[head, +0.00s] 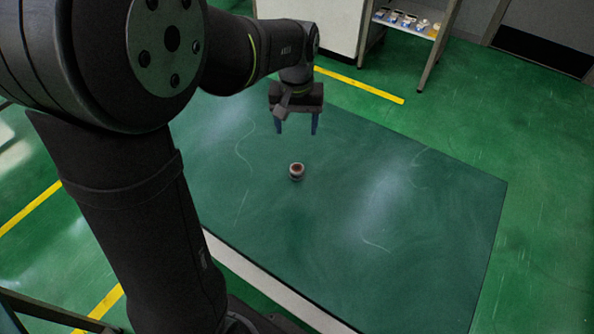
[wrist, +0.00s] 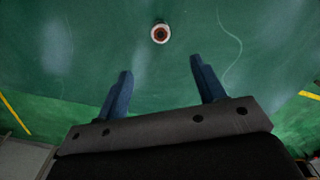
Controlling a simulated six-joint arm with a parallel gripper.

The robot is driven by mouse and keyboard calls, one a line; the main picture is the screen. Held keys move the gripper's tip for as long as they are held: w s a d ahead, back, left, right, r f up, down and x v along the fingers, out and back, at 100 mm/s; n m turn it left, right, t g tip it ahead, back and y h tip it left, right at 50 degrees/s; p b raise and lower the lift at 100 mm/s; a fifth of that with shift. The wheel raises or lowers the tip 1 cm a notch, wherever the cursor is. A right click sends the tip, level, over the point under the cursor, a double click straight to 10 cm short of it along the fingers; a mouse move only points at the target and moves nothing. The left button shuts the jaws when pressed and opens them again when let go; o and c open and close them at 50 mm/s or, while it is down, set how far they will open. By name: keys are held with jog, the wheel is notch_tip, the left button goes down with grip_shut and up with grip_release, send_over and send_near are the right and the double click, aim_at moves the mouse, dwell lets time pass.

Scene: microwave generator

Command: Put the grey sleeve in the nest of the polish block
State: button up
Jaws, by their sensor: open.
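A small round piece (head: 296,171), pale grey at the side with a reddish-brown top, stands upright on the green table. It also shows in the wrist view (wrist: 160,33) as a pale ring around a reddish-brown centre. I cannot tell whether it is the grey sleeve, the polish block or both together. My gripper (head: 296,131) is open and empty, with its blue fingers pointing down above the table, behind the piece. In the wrist view my gripper's two fingers (wrist: 160,80) are wide apart, and the piece lies beyond their tips. No separate block with a nest is in view.
The green table (head: 420,230) is otherwise bare, with wide free room around the piece. A shelf with several small items (head: 408,20) and a white cabinet (head: 325,25) stand behind the table. Yellow lines (head: 360,85) mark the floor.

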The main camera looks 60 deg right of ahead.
send_over(297, 169)
jog(key=shift+m, duration=0.3)
jog(key=f, duration=1.1)
jog(key=shift+s+a+f, duration=0.1)
jog(key=shift+a+f, duration=0.15)
jog(key=shift+f, duration=0.1)
jog(key=shift+d+f, duration=0.2)
jog(key=shift+f, duration=1.1)
jog(key=shift+d+f, duration=0.15)
jog(key=shift+f, duration=1.15)
jog(key=c, duration=1.2)
jog(key=shift+r, duration=0.15)
